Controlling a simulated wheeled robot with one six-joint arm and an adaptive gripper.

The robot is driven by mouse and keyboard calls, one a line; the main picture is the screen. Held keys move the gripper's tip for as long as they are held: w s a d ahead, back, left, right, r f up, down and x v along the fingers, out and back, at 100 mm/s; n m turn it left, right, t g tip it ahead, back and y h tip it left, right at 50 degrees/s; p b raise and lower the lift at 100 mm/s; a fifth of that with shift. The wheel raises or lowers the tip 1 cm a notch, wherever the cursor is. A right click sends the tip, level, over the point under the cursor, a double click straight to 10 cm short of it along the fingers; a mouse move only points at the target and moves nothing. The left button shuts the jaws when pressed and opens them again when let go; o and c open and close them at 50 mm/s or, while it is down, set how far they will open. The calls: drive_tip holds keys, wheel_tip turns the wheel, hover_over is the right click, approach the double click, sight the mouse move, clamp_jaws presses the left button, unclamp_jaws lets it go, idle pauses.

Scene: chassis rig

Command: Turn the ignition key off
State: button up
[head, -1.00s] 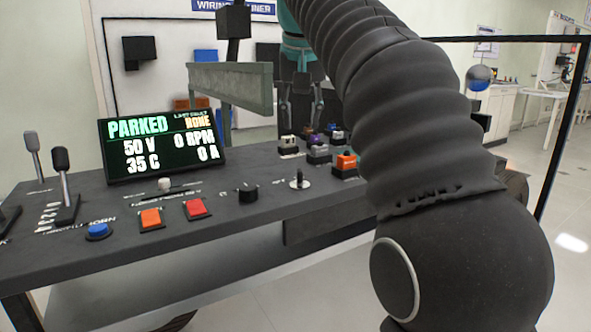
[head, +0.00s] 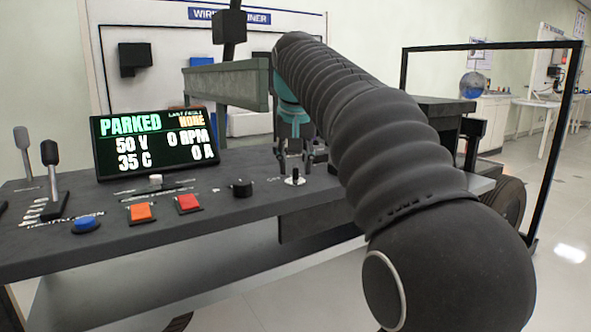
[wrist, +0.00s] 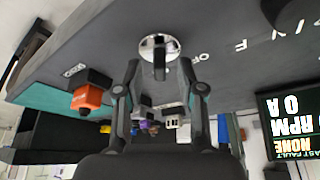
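The ignition key (head: 295,178) is a small dark key on a round silver base at the right part of the console's front. In the wrist view the key (wrist: 159,62) is a dark narrow bar over the shiny disc, lined up along the picture's vertical. Letters reading "OF" show beside it. My gripper (head: 293,148) is just behind and above the key, pointing down at the console. In the wrist view my gripper (wrist: 160,88) has its two fingers well apart, with nothing held. The key lies beyond the fingertips, roughly centred between them; contact is not visible.
The display (head: 157,138) reads PARKED, 0 RPM. An orange connector (wrist: 87,97) sits near the fingers. A grey beam (head: 225,82) stands behind.

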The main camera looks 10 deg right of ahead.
drive_tip(key=shift+w+f, duration=0.1)
drive_tip(key=shift+f, duration=0.1)
clamp_jaws()
drive_tip(key=shift+r+n+p, duration=0.1)
drive_tip(key=shift+n+p, duration=0.2)
drive_tip(key=shift+p, duration=0.05)
drive_tip(key=shift+d+r+n+y+p, duration=0.15)
drive_tip(key=shift+n+y+p, duration=0.35)
drive_tip(key=shift+n+p, duration=0.4)
drive_tip(key=n+y+p, duration=0.1)
drive_tip(key=n+p, duration=0.1)
drive_tip(key=n, duration=0.1)
drive_tip(key=shift+n+p, duration=0.3)
drive_tip(key=n+y+p, duration=0.1)
drive_tip(key=n+p, duration=0.1)
drive_tip(key=n, duration=0.1)
drive_tip(key=n+g+y+p, duration=0.1)
drive_tip(key=n, duration=0.2)
drive_tip(key=shift+f+p, duration=0.2)
drive_tip(key=shift+p, duration=0.2)
